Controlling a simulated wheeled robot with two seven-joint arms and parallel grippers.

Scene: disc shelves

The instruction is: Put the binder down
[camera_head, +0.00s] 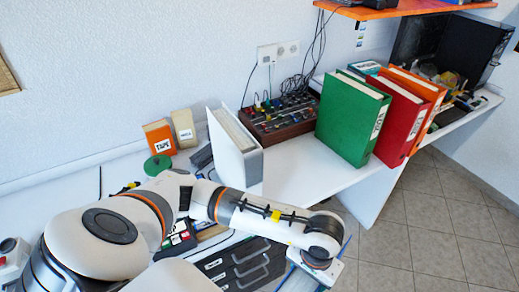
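Several binders stand upright on the white desk. A white binder (238,150) stands left of the middle, with its spine facing the front right. A green binder (350,120), a red binder (403,118) and an orange binder (430,95) stand close together, leaning slightly, at the right near the front edge. My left arm reaches in from the lower left, and its wrist is at the bottom middle. Its gripper fingers do not show, so I cannot see what they hold. Thin blue edges (347,246) show beside the wrist; I cannot tell what they belong to. My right gripper is not in view.
A brown box of small knobs or tools (283,118) stands behind the white binder. An orange tape box (159,138) and a beige box (184,128) stand at the back left. Bare desk (310,168) lies between the white and green binders. An orange shelf (400,8) hangs above.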

